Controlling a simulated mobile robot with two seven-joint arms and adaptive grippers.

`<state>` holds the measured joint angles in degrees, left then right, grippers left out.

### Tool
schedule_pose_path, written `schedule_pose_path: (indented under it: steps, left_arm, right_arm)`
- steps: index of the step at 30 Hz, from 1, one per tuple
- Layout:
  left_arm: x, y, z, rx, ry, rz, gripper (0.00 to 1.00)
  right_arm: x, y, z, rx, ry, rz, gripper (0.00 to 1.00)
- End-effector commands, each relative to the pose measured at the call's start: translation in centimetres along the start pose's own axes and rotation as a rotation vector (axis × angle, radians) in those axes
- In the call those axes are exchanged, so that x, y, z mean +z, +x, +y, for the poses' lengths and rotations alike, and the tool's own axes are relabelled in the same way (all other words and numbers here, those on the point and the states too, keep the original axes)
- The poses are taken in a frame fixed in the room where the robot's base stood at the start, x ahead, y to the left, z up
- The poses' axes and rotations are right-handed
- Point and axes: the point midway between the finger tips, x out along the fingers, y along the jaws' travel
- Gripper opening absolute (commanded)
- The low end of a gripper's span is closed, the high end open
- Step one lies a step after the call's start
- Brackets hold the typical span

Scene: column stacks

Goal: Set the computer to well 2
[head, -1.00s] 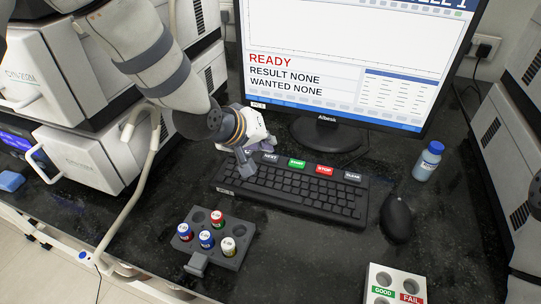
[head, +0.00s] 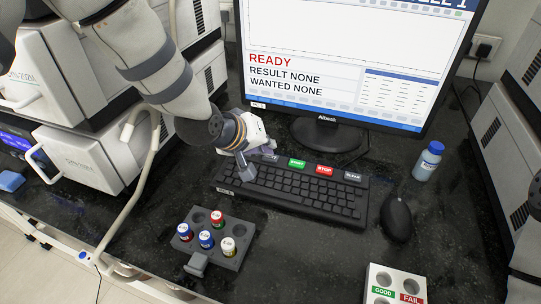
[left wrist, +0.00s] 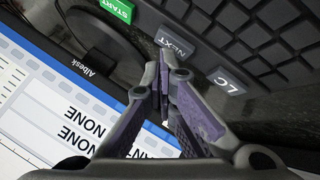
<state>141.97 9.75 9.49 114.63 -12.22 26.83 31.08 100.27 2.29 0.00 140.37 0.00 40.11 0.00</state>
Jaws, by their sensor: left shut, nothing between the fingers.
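The computer is a black monitor (head: 335,75) whose screen reads READY, RESULT NONE and WANTED NONE; a cut-off heading at the top ends in "ELL 1". A black keyboard (head: 300,195) lies in front of it with a row of labelled keys along its back edge. The green START key (left wrist: 115,8) and grey NEXT key (left wrist: 172,42) show in the left wrist view. My left gripper (head: 248,175) is shut and empty over the keyboard's back left part. In the left wrist view its fingertips (left wrist: 160,62) appear beside the NEXT key; contact cannot be told. My right gripper is out of view.
A dark rack (head: 236,250) with several capped vials stands in front of the keyboard. A mouse (head: 397,217) and blue-capped bottle (head: 428,161) are at the right. A white GOOD/FAIL holder (head: 396,286) is at the front. White machines (head: 85,150) stand left.

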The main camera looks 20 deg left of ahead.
Motion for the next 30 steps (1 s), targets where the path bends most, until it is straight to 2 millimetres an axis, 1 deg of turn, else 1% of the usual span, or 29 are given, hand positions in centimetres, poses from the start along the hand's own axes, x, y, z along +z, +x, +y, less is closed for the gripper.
schedule_pose_path:
  steps: [23, 30]
  left_arm:
    - [0.33, 0.46, -0.33, 0.0, 0.0, 0.0, 0.0]
    - [-0.25, -0.29, 0.23, 0.002, 0.001, 0.004, 0.0]
  right_arm:
    - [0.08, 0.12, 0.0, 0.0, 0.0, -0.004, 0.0]
    - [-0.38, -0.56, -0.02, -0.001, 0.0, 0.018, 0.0]
